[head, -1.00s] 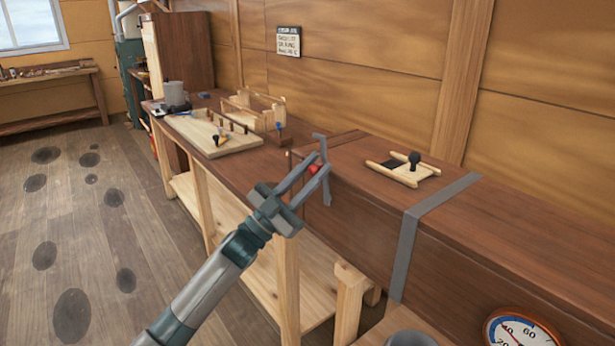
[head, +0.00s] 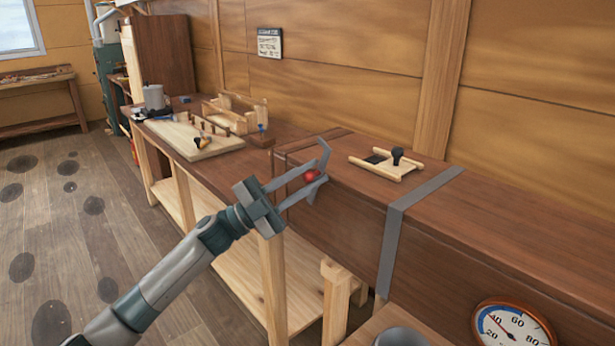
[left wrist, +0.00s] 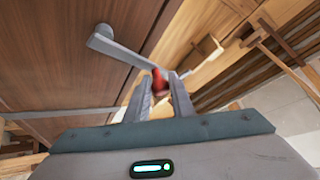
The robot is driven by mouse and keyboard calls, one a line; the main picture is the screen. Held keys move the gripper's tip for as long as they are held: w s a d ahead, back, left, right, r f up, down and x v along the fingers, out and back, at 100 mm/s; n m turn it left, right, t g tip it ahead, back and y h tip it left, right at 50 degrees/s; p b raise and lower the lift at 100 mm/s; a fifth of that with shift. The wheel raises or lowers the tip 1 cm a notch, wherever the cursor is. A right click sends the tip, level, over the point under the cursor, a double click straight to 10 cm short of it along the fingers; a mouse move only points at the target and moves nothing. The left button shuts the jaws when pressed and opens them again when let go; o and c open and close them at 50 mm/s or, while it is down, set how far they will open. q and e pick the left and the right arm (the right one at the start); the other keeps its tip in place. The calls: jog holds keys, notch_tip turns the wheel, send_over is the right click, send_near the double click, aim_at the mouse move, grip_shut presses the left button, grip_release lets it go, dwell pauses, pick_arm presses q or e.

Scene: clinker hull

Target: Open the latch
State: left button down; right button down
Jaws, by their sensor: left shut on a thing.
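The latch is a grey lever with a red knob at the end of a long dark wooden box. In the left wrist view the lever (left wrist: 122,47) runs from its mount on the wood at upper left down to the red knob (left wrist: 158,82). My left gripper (left wrist: 164,84) has its fingers on either side of the knob and is shut on it. In the head view the left gripper (head: 309,177) reaches the near left end of the box, with the red knob (head: 311,176) between its fingertips. The fingers partly hide the lever there. My right gripper is not in view.
The box (head: 330,208) has a grey strap (head: 392,245). A small wooden frame with a black knob (head: 397,157) lies on top. A bench (head: 215,172) with a pegged board (head: 192,138) stands behind left. A dial gauge (head: 512,328) sits lower right. The floor at left is clear.

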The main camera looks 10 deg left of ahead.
pick_arm(q)
jog(key=shift+w+a+r, duration=0.1)
jog(key=shift+a+r, duration=0.05)
jog(key=shift+r, duration=0.15)
jog(key=c, duration=1.5)
grip_release()
jog(key=shift+f, duration=0.1)
jog(key=shift+c, duration=0.2)
jog(key=shift+f, duration=0.1)
jog(key=shift+f, duration=0.1)
jog(key=shift+s+a+f+b, duration=0.2)
jog(key=shift+a+f+b, duration=0.1)
jog(key=shift+a+f, duration=0.05)
jog(key=b+v, duration=0.4)
jog(key=v, duration=1.2)
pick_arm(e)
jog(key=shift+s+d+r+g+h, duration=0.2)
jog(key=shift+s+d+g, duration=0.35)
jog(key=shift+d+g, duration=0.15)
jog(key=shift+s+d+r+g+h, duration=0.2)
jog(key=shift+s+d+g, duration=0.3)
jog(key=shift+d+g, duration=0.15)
